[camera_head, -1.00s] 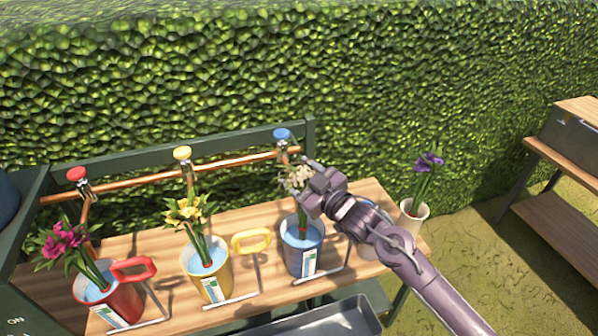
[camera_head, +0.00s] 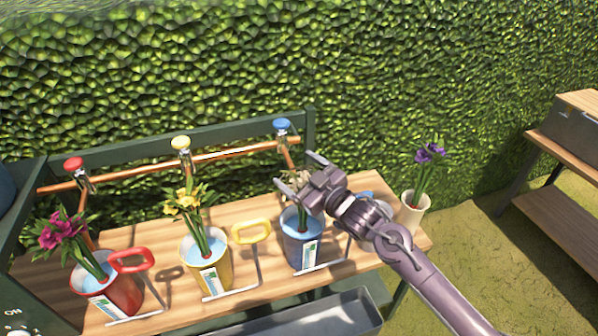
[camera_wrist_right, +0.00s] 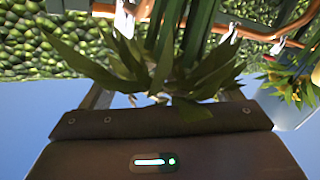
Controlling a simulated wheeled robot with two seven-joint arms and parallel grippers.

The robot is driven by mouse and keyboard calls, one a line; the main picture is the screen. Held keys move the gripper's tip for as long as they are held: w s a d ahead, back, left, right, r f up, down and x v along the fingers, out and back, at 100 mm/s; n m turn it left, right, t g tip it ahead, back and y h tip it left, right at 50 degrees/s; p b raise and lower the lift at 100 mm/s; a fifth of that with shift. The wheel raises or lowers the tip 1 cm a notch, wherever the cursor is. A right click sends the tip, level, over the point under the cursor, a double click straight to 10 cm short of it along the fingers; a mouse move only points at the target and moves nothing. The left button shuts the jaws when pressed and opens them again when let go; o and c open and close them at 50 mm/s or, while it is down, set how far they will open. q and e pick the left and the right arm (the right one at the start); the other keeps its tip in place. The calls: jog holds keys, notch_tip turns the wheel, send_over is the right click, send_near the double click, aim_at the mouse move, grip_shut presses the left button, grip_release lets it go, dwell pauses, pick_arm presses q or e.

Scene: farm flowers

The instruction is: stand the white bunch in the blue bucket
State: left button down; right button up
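The blue bucket (camera_head: 295,252) stands upright on the wooden bench, with water inside and a white label on its front. The white bunch (camera_head: 302,213) stands in it, its stems inside the rim. Its blooms are mostly hidden by my right gripper (camera_head: 299,171). That gripper is open, its two fingers spread apart around the upper part of the bunch. In the right wrist view, leaves and stems of the bunch (camera_wrist_right: 160,75) lie between the spread fingers (camera_wrist_right: 163,97). My left gripper is not in view.
A yellow bucket (camera_head: 210,275) with yellow flowers and a red bucket (camera_head: 120,292) with magenta flowers stand to the left. A cream pot (camera_head: 413,212) with purple flowers stands to the right. Taps on a copper pipe (camera_head: 225,162) run behind. A grey trough (camera_head: 330,318) lies in front.

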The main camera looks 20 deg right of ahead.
jog(key=shift+f, duration=0.1)
jog(key=shift+s+d+f, duration=0.1)
jog(key=shift+s+d, duration=0.05)
jog(key=shift+s, duration=0.15)
jog(key=b+v, duration=0.1)
jog(key=v, duration=0.6)
jog(key=shift+s, duration=0.1)
dwell(0.7)
